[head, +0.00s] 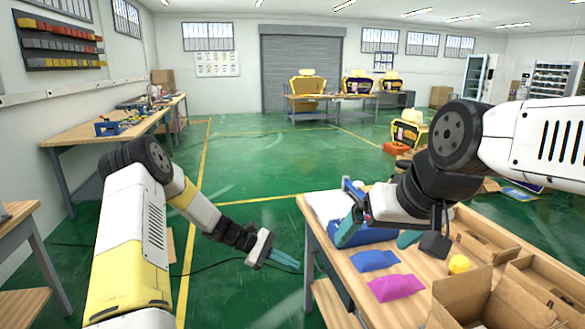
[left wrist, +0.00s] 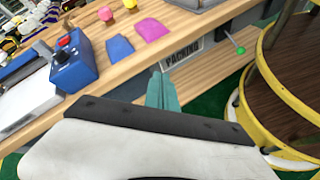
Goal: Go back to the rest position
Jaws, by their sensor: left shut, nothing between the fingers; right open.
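My left gripper (head: 290,263) hangs over the green floor, left of the packing table (head: 331,281), with its teal fingers together and nothing between them. In the left wrist view its closed fingers (left wrist: 162,92) show in front of the table's edge, by the packing label. My right gripper (head: 378,236) is over the table's far left part, pointing down with its teal fingers apart. I see nothing held in it, and part of it is hidden by its own arm.
A blue pouch (head: 374,260), a magenta pouch (head: 396,288) and a yellow item (head: 459,264) lie on the table near cardboard boxes (head: 480,292). A blue control box (left wrist: 75,62) with a red knob stands there too. Open green floor (head: 262,165) lies left of the table.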

